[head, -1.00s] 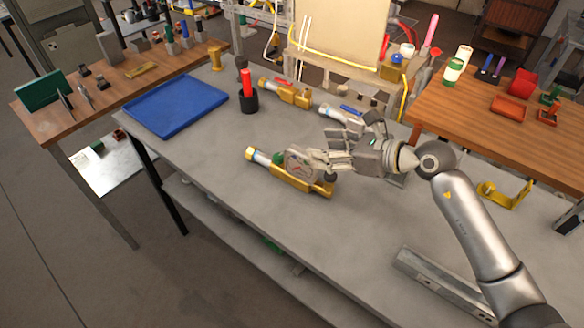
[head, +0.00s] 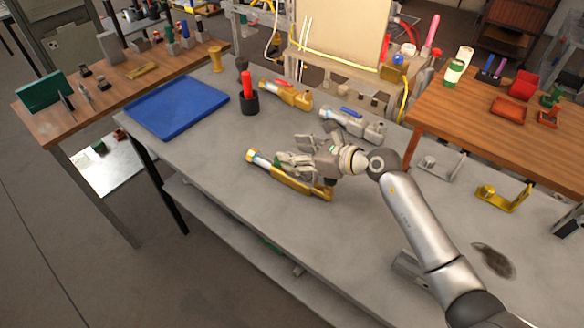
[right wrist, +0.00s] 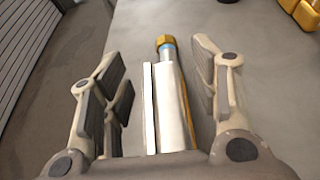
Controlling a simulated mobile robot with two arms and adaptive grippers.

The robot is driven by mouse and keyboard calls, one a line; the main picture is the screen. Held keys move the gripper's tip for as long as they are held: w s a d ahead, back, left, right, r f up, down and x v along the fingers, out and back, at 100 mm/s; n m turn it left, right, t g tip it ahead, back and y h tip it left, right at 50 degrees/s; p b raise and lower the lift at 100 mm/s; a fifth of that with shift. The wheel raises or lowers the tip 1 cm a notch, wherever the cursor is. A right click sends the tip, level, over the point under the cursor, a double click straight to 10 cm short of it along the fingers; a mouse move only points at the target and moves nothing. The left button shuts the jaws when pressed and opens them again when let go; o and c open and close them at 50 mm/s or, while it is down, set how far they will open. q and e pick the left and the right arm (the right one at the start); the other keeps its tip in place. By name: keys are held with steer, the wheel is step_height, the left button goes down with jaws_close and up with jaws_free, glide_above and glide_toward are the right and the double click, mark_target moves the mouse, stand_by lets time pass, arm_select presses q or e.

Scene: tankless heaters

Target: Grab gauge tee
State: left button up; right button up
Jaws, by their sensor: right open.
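The gauge tee (head: 288,183) lies on the grey workbench. It is a long brass fitting with a silver and blue section and a brass cap at its left end. My right gripper (head: 285,164) is open just above its middle and hides part of it, including any gauge face. In the right wrist view the open right gripper (right wrist: 157,62) has its fingers on either side of the tee (right wrist: 170,105), with clear gaps. The brass cap points away from the palm. My left gripper is not in view.
Behind are a brass valve (head: 290,96) with a red handle, a silver valve (head: 360,128) with a blue handle, and a black cup (head: 248,104) holding a red tool. A blue tray (head: 178,106) lies left. Brackets (head: 503,199) lie right. The bench front is clear.

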steer(key=shift+x, duration=1.05)
steer(key=shift+c, duration=0.5)
jaws_close()
steer(key=shift+r, duration=0.15)
